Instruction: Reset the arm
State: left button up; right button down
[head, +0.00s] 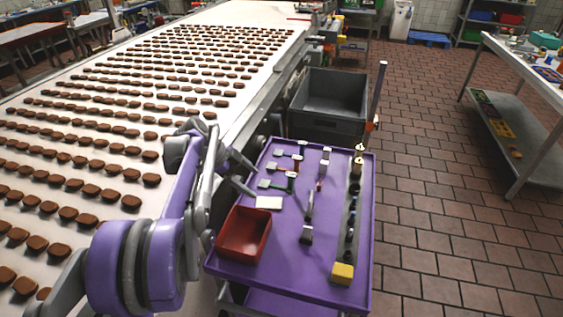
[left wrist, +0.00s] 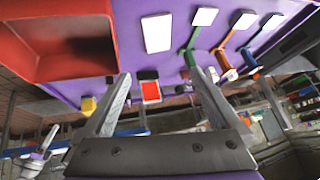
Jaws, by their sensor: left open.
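My left arm comes in from the left in the head view, bent above the edge of the conveyor. Its gripper (head: 249,180) hangs at the left edge of the purple cart (head: 285,268), near the scrapers. In the left wrist view the left gripper (left wrist: 163,76) has its two fingers spread apart with nothing between them. My right gripper is in neither view.
A red bin (head: 243,233), several scrapers (head: 279,184), a white card (head: 269,202) and a yellow block (head: 343,273) lie on the cart. A grey crate (head: 330,103) stands behind it. The conveyor (head: 257,15) carries rows of brown biscuits.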

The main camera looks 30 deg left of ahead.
pick_arm(q)
jog(key=s+d+n+y+p, duration=0.1)
jog(key=s+d+n, duration=0.25)
jog(key=d, duration=0.35)
jog(key=s+d+n+g+y+p, duration=0.1)
jog(key=s+d+n, duration=0.1)
jog(key=s+d, duration=0.4)
jog(key=s+d+n+y+p, duration=0.1)
jog(key=s+d+n+y, duration=0.2)
jog(key=d, duration=0.6)
jog(key=s+d+f+n+t, duration=0.1)
jog(key=s+d+f+n, duration=0.2)
jog(key=s, duration=0.5)
jog(key=shift+s+d+f+n+p, duration=0.15)
jog(key=shift+d+f+n+p, duration=0.15)
jog(key=shift+f, duration=0.3)
